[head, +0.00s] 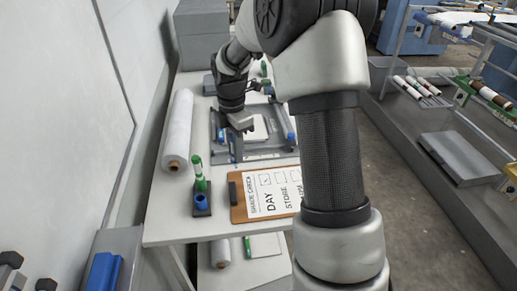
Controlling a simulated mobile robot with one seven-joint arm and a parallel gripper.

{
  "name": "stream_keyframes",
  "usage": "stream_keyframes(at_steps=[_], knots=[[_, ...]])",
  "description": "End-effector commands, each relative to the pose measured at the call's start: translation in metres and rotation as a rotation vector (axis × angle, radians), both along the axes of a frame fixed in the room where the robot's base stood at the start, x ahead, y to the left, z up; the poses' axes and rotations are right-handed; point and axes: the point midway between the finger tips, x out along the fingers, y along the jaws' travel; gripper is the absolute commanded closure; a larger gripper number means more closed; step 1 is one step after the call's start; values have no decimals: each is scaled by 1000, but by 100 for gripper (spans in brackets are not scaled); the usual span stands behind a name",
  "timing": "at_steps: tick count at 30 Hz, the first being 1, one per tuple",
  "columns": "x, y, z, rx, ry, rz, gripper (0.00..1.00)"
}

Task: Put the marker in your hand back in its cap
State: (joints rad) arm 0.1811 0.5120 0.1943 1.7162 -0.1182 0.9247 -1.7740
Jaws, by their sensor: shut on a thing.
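My gripper (238,133) is at the far end of my arm, over the left part of a grey frame on the table. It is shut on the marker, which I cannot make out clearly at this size. A small dark stand (202,212) is nearer, below and left of my gripper. Its front place holds an open blue cap (200,198) with nothing in it. Behind it a white marker with a green end (197,166) stands upright in a green cap (201,185). My gripper is well apart from the stand.
A clipboard (236,212) with a checklist lies right of the stand. A white roll (178,130) lies to the left. The grey frame (262,154) holds white sheets. The white table (165,229) is bare in front of the stand. My upper arm hides the table's right side.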

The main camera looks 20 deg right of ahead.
Motion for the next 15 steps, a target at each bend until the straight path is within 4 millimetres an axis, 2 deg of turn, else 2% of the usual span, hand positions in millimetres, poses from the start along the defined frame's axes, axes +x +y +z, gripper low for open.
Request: stream_keyframes(at_steps=[1, 6, 10, 15], knots=[[-4, 19, 7, 0, 0, 43, 100], [-20, 71, 20, -1, -1, 172, 100], [-33, 101, 27, -1, 0, 248, 100], [-44, 122, 32, -1, 0, 307, 100]])
